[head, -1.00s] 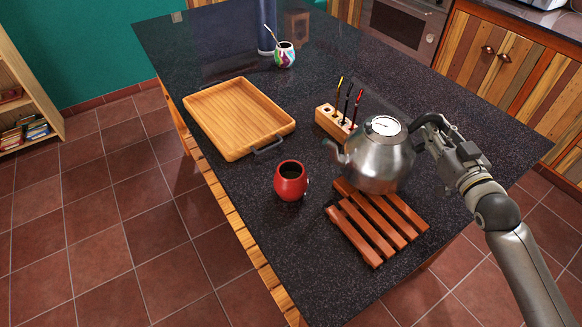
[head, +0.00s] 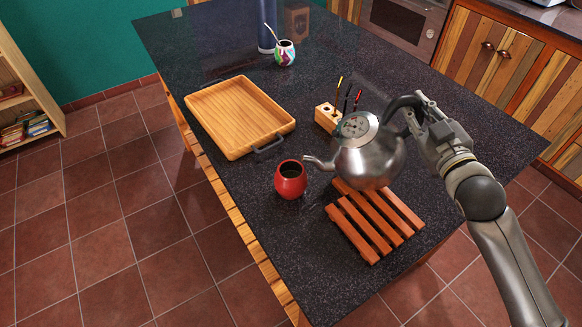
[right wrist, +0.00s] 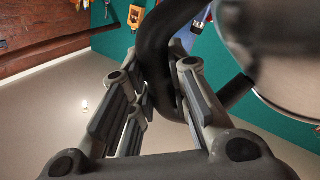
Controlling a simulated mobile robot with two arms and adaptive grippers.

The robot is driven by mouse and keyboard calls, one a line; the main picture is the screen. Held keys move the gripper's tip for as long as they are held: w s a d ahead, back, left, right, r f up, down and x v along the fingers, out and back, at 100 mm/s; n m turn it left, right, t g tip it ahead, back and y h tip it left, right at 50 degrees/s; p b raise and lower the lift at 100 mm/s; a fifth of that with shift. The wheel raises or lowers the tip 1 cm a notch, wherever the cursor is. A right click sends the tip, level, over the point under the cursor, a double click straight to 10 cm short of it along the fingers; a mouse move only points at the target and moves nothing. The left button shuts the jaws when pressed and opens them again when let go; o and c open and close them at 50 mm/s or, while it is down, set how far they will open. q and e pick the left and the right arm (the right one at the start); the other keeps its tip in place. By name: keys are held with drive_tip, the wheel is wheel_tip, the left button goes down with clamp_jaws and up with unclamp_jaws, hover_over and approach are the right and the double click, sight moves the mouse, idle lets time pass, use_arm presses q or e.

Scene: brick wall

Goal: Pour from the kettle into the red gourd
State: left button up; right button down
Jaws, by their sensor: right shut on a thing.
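The silver kettle (head: 370,160) is in the air above the wooden trivet, tilted with its spout down to the left. The spout tip is just beside and slightly above the rim of the red gourd (head: 290,180), which stands upright on the dark counter. My right gripper (head: 420,118) is shut on the kettle's black handle. In the right wrist view the fingers close around the dark handle (right wrist: 155,50), with the kettle body (right wrist: 285,50) at upper right. No liquid stream shows. My left gripper is out of view.
A slatted wooden trivet (head: 345,222) lies under the kettle. A wooden tray (head: 215,105) is left of the gourd. A wooden block with thin utensils (head: 325,116) stands behind the kettle. A patterned gourd (head: 285,53) and a blue bottle (head: 267,28) stand at the back.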

drive_tip(key=shift+a+r, duration=0.25)
drive_tip(key=shift+r, duration=0.15)
drive_tip(key=shift+s+a+r+n+p, duration=0.1)
drive_tip(key=shift+a+r+n+p, duration=0.3)
drive_tip(key=shift+r, duration=0.2)
drive_tip(key=shift+s+a+r+n+p, duration=0.1)
drive_tip(key=shift+a+r+n+p, duration=0.1)
drive_tip(key=shift+a+r+p, duration=0.35)
drive_tip(key=shift+s+a+r+n+p, duration=0.1)
drive_tip(key=shift+a+r+n+p, duration=0.15)
drive_tip(key=shift+r, duration=0.45)
idle(0.4)
drive_tip(key=shift+m, duration=0.65)
drive_tip(key=f+b, duration=0.1)
drive_tip(key=d+f+b, duration=0.1)
drive_tip(key=d+f, duration=0.1)
drive_tip(key=f, duration=0.1)
drive_tip(key=shift+w+f+b, duration=0.1)
drive_tip(key=shift+w+b, duration=0.1)
drive_tip(key=shift+b, duration=0.2)
drive_tip(key=d, duration=0.1)
drive_tip(key=d+f+m, duration=0.1)
drive_tip(key=d+m, duration=0.1)
drive_tip(key=shift+w+d+f, duration=0.2)
drive_tip(key=shift+w+d, duration=0.1)
drive_tip(key=shift+w, duration=0.1)
drive_tip(key=d+f+m+b, duration=0.2)
drive_tip(key=d+f+m, duration=0.2)
drive_tip(key=f, duration=0.2)
drive_tip(key=shift+w, duration=0.45)
